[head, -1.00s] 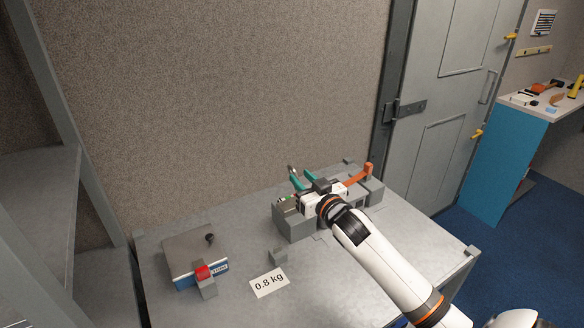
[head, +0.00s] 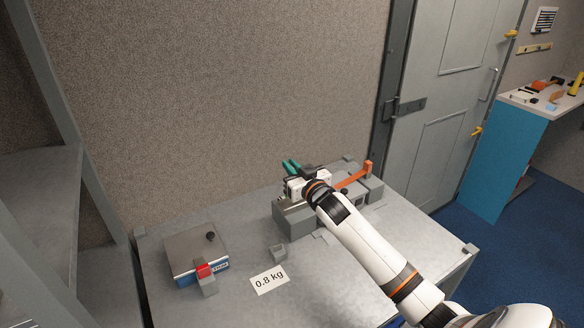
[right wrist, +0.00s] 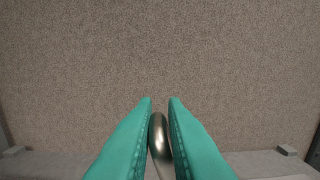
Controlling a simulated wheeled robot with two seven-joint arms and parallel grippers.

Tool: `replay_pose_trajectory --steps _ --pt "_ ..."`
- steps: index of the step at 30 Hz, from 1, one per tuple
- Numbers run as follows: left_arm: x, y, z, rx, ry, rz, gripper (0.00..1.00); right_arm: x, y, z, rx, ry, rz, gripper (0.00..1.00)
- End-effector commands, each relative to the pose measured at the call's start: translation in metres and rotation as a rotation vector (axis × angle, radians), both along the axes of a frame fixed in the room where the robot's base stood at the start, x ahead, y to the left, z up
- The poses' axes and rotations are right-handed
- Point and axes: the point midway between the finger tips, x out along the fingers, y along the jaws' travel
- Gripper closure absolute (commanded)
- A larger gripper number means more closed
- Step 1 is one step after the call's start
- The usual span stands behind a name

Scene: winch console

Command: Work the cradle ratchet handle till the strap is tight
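My right gripper (head: 291,165) is over the back of the grey cradle block (head: 294,224), its teal fingers pointing toward the wall. In the right wrist view the fingers (right wrist: 160,103) are close together on both sides of a rounded metal handle (right wrist: 158,135), shut on it. The handle is hidden in the head view behind my gripper. An orange strap or arm (head: 354,179) rises to the right from the cradle; my gripper hides where it meets the ratchet. I cannot tell how tight the strap is. My left gripper is not in view.
A blue and grey box (head: 193,256) with a black knob and red switch sits at the left of the metal table (head: 330,285). The wall (head: 240,100) is close behind.

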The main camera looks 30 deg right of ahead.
Motion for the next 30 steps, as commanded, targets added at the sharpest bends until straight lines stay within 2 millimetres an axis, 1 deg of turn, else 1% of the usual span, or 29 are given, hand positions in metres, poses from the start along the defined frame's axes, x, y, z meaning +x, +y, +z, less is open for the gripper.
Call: replay_pose_trajectory --steps 8,14,23,30 --pt "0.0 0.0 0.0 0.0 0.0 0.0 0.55 0.0 0.001 -0.001 -0.006 0.0 0.0 1.0" --pt "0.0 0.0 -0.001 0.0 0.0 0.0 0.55 0.0 0.009 -0.003 -0.065 0.004 0.001 1.0" --pt "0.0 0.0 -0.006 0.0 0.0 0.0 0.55 0.002 0.033 -0.017 -0.283 0.018 0.001 1.0" --pt "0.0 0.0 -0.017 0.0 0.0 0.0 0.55 0.003 0.054 -0.036 -0.511 0.031 0.002 1.0"
